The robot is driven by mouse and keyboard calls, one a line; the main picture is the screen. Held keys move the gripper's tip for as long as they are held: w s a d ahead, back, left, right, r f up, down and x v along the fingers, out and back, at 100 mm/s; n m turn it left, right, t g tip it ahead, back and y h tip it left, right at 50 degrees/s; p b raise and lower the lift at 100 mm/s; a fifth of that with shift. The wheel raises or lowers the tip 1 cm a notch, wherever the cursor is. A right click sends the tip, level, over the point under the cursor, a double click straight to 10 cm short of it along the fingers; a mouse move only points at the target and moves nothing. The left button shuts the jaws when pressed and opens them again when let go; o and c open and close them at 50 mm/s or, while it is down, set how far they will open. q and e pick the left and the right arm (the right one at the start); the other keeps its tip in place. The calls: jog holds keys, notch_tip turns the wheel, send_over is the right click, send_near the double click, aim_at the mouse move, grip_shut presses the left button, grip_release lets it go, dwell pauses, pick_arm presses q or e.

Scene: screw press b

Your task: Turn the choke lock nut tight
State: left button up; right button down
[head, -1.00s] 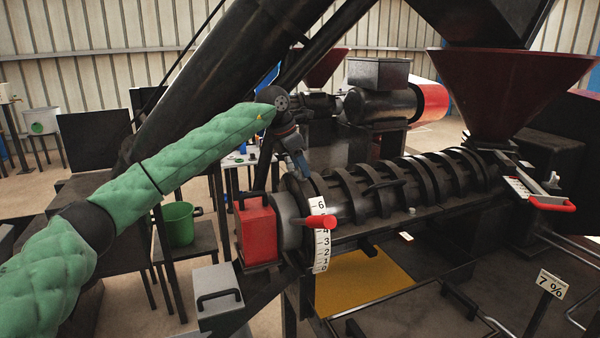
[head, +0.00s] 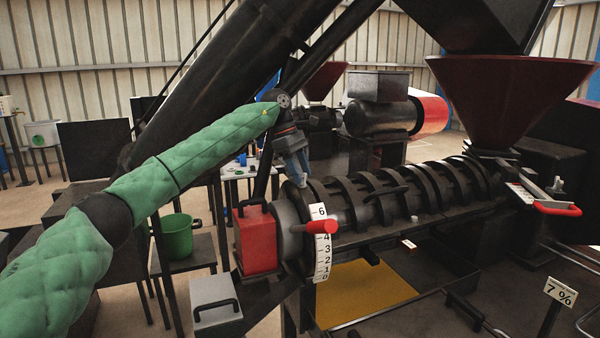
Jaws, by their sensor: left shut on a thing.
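The choke end of the press carries a dark ring (head: 293,202), which looks like the choke lock nut, behind a white numbered scale (head: 322,262). A red handle (head: 321,227) sticks out across the scale near the 5. My left gripper (head: 302,182) points down at the top of this ring. It is shut, apparently on the ring or a lug on it; its fingertips are small and the exact grip is hard to see. My right gripper is not in view.
A red block (head: 255,240) sits left of the choke end. The ribbed press barrel (head: 420,190) runs right to a dark red hopper (head: 510,95). A thick slanted black tube (head: 225,75) passes behind my arm. A green bucket (head: 178,238) stands at left.

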aim_at(302, 174)
pick_arm(q)
jog(key=shift+m, duration=0.4)
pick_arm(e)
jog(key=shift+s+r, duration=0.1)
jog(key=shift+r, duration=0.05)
pick_arm(q)
jog(key=o, duration=1)
jog(key=shift+r, duration=0.1)
jog(key=shift+w+a+r, duration=0.15)
jog(key=shift+r, duration=0.15)
jog(key=b+v, duration=0.1)
jog(key=v, duration=0.2)
jog(key=shift+w+a+r, duration=0.1)
jog(key=shift+w+r, duration=0.05)
jog(key=shift+r, duration=0.2)
jog(key=b+v, duration=0.1)
jog(key=v, duration=0.2)
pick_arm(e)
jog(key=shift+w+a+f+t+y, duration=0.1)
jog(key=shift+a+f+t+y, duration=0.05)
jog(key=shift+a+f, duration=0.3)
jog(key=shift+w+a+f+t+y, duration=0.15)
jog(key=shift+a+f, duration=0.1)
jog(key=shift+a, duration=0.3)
